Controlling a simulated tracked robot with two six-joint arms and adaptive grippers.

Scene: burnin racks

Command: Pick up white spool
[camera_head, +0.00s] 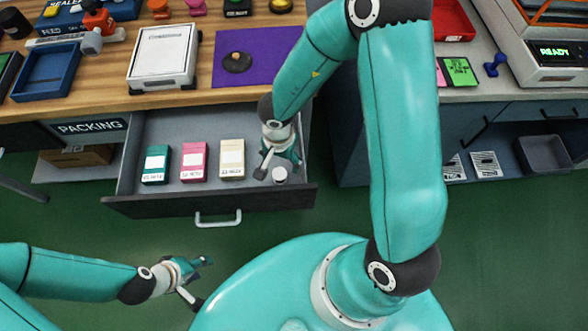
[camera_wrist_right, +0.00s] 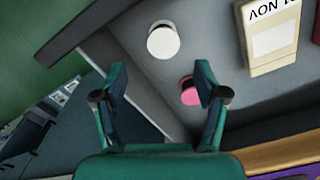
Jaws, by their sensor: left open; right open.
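The white spool (camera_head: 280,174) stands in the open drawer near its front right corner. In the right wrist view the white spool (camera_wrist_right: 163,40) lies beyond my fingertips, apart from them. My right gripper (camera_head: 274,163) reaches down into the drawer beside the spool. In its wrist view the right gripper (camera_wrist_right: 157,88) has its two fingers spread and nothing held. A pink round piece (camera_wrist_right: 190,92) shows by the right-hand finger, partly hidden by it. My left gripper (camera_head: 198,279) is open and empty over the floor in front of the drawer.
The drawer (camera_head: 160,207) also holds a green box (camera_head: 156,165), a pink box (camera_head: 194,161) and a cream box (camera_head: 232,159). The drawer walls stand close to the right gripper. A white tray (camera_head: 163,57) and purple mat (camera_head: 257,56) lie on the bench above.

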